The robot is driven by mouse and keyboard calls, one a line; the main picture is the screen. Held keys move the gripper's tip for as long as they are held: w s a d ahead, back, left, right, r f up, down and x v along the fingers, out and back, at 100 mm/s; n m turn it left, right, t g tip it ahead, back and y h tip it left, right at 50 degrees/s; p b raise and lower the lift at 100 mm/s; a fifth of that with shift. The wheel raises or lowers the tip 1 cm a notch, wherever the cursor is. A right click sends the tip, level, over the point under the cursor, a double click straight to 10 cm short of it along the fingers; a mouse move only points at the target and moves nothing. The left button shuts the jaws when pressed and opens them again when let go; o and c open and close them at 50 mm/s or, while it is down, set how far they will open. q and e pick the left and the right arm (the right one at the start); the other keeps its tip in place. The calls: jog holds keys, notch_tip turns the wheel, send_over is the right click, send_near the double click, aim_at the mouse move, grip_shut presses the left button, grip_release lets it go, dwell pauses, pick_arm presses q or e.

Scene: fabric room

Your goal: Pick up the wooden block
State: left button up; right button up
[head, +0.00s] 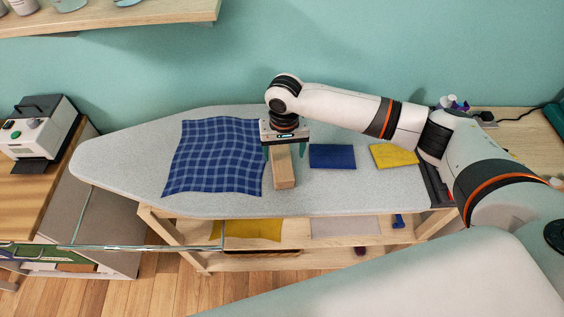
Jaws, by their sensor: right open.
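The wooden block (284,171) lies on the grey ironing board (120,160), just right of a blue checked cloth. My right gripper (285,152) reaches in from the right and points down over the block's far end. Its green-tipped fingers are open, one on each side of the block. I cannot tell whether the fingers touch the block. The block appears to rest on the board. My left gripper is not in view.
The checked cloth (215,157) lies flat left of the block. A folded navy cloth (332,156) and a yellow cloth (394,156) lie to the right. A wooden shelf (110,18) hangs at the upper left. The board's left end is clear.

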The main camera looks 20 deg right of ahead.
aim_at(282, 160)
jog(key=f, duration=0.3)
jog(key=f+p, duration=0.1)
jog(key=f, duration=0.1)
jog(key=shift+w+a, duration=0.1)
jog(key=shift+a, duration=0.15)
jog(key=c, duration=1.3)
